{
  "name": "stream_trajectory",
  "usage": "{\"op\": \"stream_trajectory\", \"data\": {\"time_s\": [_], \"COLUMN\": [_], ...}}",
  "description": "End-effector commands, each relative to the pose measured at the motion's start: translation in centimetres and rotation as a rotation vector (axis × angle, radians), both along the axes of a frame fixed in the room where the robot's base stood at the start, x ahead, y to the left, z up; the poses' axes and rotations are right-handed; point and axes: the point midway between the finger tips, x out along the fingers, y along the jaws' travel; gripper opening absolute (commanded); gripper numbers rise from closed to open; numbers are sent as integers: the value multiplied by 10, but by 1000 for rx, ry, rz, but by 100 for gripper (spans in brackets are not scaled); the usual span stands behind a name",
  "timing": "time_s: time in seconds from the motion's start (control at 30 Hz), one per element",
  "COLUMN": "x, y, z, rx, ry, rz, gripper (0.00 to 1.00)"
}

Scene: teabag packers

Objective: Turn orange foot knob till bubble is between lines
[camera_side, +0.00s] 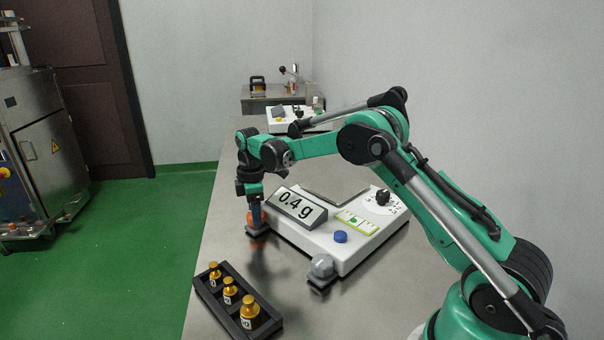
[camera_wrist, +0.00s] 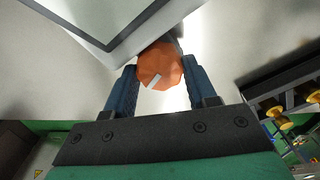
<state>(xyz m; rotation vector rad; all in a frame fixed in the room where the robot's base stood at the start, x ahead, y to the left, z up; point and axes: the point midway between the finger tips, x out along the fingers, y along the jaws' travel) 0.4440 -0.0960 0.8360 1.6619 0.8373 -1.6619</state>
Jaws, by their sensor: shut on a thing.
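The orange foot knob (camera_wrist: 160,66) sits at a corner of the white scale and carries a pale mark on its face. My gripper (camera_wrist: 160,80) is shut on it, one blue finger on each side. In the side view my gripper (camera_side: 256,215) points down at the left corner of the scale (camera_side: 345,262), with a little of the orange knob (camera_side: 256,242) showing below. The scale display (camera_side: 299,206) reads 0.4 g. A yellow-green bubble level (camera_side: 356,221) lies on top of the scale; a darker green bubble shows left of its middle, but its exact place against the lines is too small to tell.
A black tray (camera_side: 250,318) with 3 amber bottles stands at the front left of the metal table. A grey foot knob (camera_side: 323,268) is at the scale's front corner. A blue button (camera_side: 340,237) and a black dial (camera_side: 382,197) are on the scale. More equipment stands at the back.

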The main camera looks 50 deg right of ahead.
Motion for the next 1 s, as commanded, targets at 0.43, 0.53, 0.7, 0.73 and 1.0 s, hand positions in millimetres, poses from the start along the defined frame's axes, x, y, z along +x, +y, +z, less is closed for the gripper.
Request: {"op": "stream_trajectory", "data": {"time_s": [0.43,0.53,0.7,0.73,1.0], "x": [0,0,0,0,0], "y": [-1,-1,-1,-1,-1], "z": [0,0,0,0,0], "rx": [-2,-2,-1,-1,-3], "ry": [0,0,0,0,-1], "rz": [-61,-61,-60,-60,-56], "gripper": [0,0,70,79,82]}}
